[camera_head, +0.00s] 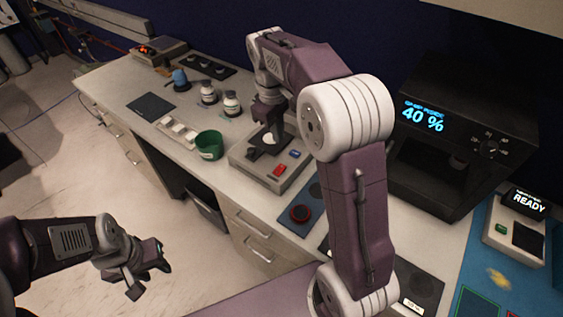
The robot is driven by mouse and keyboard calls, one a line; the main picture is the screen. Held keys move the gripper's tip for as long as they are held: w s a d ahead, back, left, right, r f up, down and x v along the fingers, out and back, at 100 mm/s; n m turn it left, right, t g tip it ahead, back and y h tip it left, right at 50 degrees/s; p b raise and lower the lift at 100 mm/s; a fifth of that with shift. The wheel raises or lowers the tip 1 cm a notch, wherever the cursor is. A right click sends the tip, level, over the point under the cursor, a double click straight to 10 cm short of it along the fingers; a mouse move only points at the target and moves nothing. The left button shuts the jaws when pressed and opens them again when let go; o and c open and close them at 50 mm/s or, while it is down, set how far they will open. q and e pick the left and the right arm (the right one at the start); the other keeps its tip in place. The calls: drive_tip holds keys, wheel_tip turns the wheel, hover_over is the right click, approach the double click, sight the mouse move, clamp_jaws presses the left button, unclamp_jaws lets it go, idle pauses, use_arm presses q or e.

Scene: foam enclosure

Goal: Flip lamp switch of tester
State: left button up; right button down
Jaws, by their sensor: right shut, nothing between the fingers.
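A light grey bench device (262,176), which looks like the tester, stands on the worktop in the middle. It has a red rocker switch (279,171) and a small blue switch (295,154) on its front right part. A white round piece shows near its dark upper part. My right arm reaches over from the right, and my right gripper (268,122) points down at the back of this device, shut and empty. Whether it touches the device cannot be told. My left gripper (150,279) is open and empty above the floor at the lower left, away from the worktop.
A green cup (209,145), a white switch strip (178,132) and two jars (208,93) stand left of the device. A black machine (455,130) reading 40 % and a READY unit (514,240) stand right.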

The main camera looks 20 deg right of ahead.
approach(282, 167)
drive_tip(key=f, duration=0.5)
drive_tip(key=shift+w+d+f+b, duration=0.2)
drive_tip(key=shift+d+b, duration=0.1)
drive_tip(key=shift+b, duration=0.05)
drive_tip(key=shift+d+f, duration=0.1)
drive_tip(key=shift+f, duration=0.6)
